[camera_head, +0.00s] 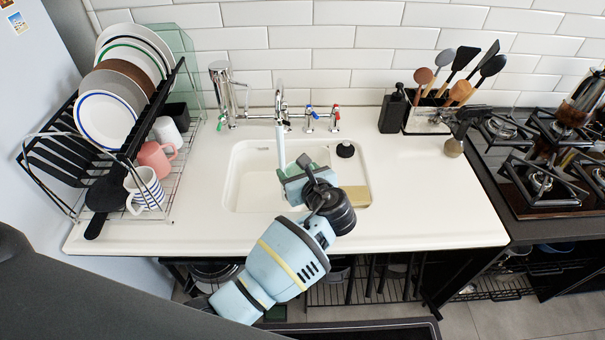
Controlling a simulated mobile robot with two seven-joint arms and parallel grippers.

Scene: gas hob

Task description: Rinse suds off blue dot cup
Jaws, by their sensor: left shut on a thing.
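My left gripper (303,174) is over the right part of the white sink basin (249,181), just below and right of the tap (280,104). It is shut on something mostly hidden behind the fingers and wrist. A pale green patch shows at the fingers; I cannot tell whether it is part of the held thing. A pale vertical streak hangs below the tap and ends near the gripper; I cannot tell if it is spout or running water. No blue dots or suds can be made out. My right gripper is not in view.
A dish rack (177,185) with plates, a pink mug (154,158) and a striped mug (144,190) stands left. A utensil holder (428,121) and black dispenser (394,109) stand at the back right. The gas hob (540,182) is far right. The counter right of the sink is mostly clear.

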